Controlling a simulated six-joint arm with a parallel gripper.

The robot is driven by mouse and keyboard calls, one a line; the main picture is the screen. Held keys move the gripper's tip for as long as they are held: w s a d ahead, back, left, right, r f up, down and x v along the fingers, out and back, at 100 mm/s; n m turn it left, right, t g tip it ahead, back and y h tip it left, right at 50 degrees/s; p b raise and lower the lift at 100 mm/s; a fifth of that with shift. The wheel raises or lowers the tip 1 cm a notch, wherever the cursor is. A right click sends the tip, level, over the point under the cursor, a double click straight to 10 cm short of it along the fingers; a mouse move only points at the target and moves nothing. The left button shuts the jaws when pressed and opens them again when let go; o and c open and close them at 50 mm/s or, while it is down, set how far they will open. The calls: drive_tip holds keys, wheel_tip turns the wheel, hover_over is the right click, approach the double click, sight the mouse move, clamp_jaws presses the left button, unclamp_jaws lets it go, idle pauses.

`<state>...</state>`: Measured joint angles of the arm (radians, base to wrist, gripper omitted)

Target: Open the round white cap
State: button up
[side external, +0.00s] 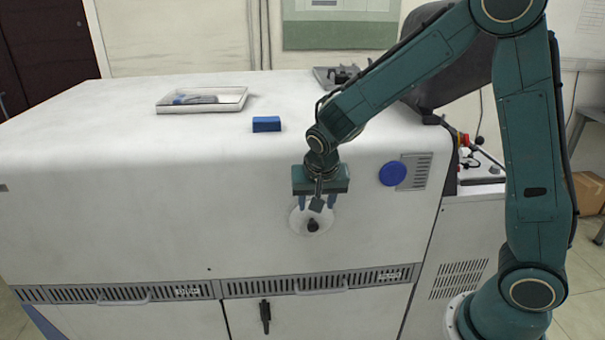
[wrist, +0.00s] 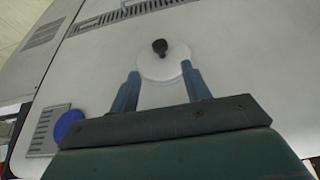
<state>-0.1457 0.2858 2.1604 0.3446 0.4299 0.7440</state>
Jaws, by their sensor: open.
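The round white cap (side external: 299,219) sits on the front face of the white machine, with a dark knob (side external: 313,225) at its lower middle. My gripper (side external: 317,204) hangs just above and in front of it and hides part of its upper side. In the wrist view, the white cap (wrist: 163,68) and its dark knob lie ahead of my gripper (wrist: 160,82). The two blue fingers are spread open, one toward each side of the cap. The right finger overlaps the cap's edge in the picture; I cannot tell whether it touches. Nothing is held.
A blue round cap (side external: 393,174) is on the machine front to the right, beside a grey vent plate (side external: 414,171). A blue block (side external: 266,124) and a shallow tray (side external: 162,107) lie on the machine's top. A slotted rail (side external: 160,291) with handles runs below.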

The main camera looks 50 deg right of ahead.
sight(313, 224)
drive_tip(key=shift+x, duration=5.2)
drive_tip(key=shift+c, duration=0.5)
clamp_jaws()
